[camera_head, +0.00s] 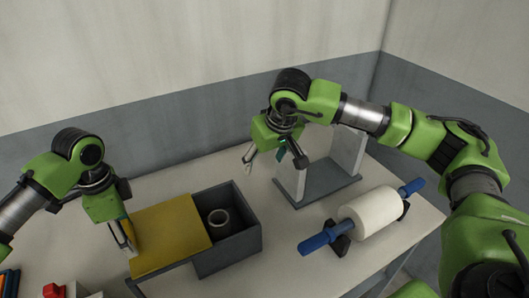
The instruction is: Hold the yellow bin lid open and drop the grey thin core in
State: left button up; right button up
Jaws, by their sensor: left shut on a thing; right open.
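The yellow bin lid (170,232) lies flat toward the left, and the right part of the dark grey bin (240,247) is open. My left gripper (128,240) is shut on the lid at its left edge; its fingertips partly hide the contact.
A grey stand with upright side plates (318,188) is right of the bin, close to my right gripper. A white roll (374,212) on a blue-ended rod rests at the front right. A red object (54,290) sits at the lower left. Table in front of the bin is clear.

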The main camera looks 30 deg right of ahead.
aim_at(180, 223)
pick_arm(q)
jog(key=shift+w+d+r+p, duration=0.1)
jog(key=shift+d+p, duration=1.1)
jog(key=shift+d, duration=2.2)
jog(key=shift+d+p, duration=0.35)
jog(key=shift+d, duration=2.3)
jog(key=o, duration=1.3)
jog(key=shift+d, duration=0.1)
notch_tip(180, 223, up, 12)
jog(key=shift+f, duration=0.1)
jog(key=shift+f, duration=0.1)
